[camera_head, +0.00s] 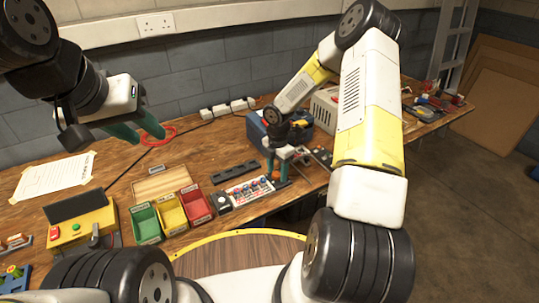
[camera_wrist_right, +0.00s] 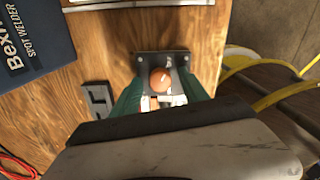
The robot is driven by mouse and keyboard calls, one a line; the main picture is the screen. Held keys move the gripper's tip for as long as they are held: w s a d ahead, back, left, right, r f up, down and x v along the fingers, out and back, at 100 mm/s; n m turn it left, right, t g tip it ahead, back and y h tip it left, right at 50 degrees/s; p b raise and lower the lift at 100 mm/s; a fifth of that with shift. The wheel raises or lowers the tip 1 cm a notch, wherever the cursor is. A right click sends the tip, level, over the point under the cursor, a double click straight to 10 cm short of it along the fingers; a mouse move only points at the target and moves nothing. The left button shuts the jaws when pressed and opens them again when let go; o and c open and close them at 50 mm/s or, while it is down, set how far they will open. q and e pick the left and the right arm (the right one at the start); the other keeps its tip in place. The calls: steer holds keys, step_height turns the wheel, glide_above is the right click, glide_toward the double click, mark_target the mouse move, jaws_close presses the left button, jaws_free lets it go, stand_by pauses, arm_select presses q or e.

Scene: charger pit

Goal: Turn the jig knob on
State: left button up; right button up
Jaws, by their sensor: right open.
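An orange round knob (camera_wrist_right: 161,80) sits on a dark plate (camera_wrist_right: 178,58) in the right wrist view, with a small white mark beside it; I take it to be the jig knob. It shows small in the head view (camera_head: 275,175). My right gripper (camera_wrist_right: 163,88) is open and pointed down, one teal finger on each side of the knob; I cannot tell if they touch it. The gripper also shows in the head view (camera_head: 279,172).
A blue spot welder (camera_wrist_right: 30,38) stands close to the right gripper. Green (camera_head: 146,224), yellow (camera_head: 171,215) and red (camera_head: 196,205) bins stand left of it. A yellow box (camera_head: 82,225) with buttons is further left. A yellow-edged round surface (camera_head: 240,233) lies in front.

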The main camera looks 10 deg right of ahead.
jaws_close()
